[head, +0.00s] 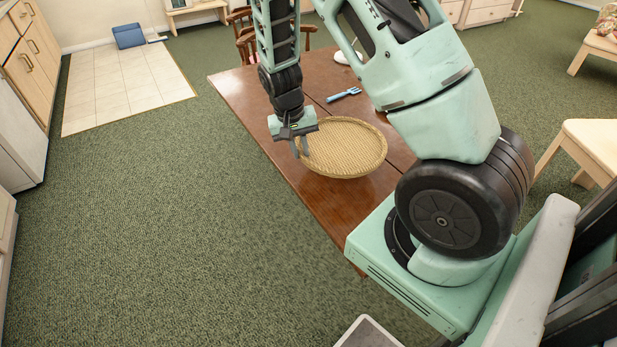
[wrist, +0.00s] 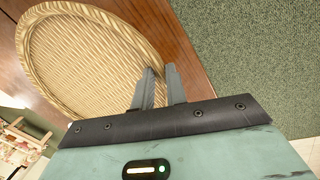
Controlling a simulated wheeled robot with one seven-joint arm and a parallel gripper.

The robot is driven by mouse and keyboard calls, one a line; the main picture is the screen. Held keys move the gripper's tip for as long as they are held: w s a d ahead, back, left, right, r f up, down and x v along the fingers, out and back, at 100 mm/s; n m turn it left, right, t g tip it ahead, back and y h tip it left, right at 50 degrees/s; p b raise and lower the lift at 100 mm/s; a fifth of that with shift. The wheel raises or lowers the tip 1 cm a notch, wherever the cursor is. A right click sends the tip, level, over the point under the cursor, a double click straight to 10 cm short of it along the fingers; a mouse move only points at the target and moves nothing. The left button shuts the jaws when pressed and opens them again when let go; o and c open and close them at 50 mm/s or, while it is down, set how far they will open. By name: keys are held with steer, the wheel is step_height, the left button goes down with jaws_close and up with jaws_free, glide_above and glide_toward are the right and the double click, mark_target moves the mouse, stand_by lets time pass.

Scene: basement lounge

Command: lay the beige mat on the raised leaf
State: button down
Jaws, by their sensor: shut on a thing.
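The beige mat (head: 350,150) is a round woven piece with a raised-looking rim, over the near part of the brown wooden table (head: 318,195). It also fills the upper left of the wrist view (wrist: 90,60). My gripper (head: 301,150) is shut on the mat's left rim, with its fingers pointing down. In the wrist view the two fingers (wrist: 161,72) meet the rim, close together. Seams cross the tabletop, and the mat covers part of it. I cannot tell whether the mat touches the wood or hangs just above it.
A blue fork-like utensil (head: 343,95) lies on the table beyond the mat. A white item (head: 342,58) is partly hidden behind my arm. Wooden chairs (head: 246,45) stand at the far side. Green carpet left of the table is clear.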

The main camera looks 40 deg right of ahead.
mark_target(303, 180)
step_height(303, 180, down, 8)
steer(key=shift+f+p, duration=0.15)
steer(key=shift+p, duration=0.15)
steer(key=shift+d, duration=0.1)
steer(key=shift+f, duration=0.2)
steer(key=c, duration=1.4)
jaws_free()
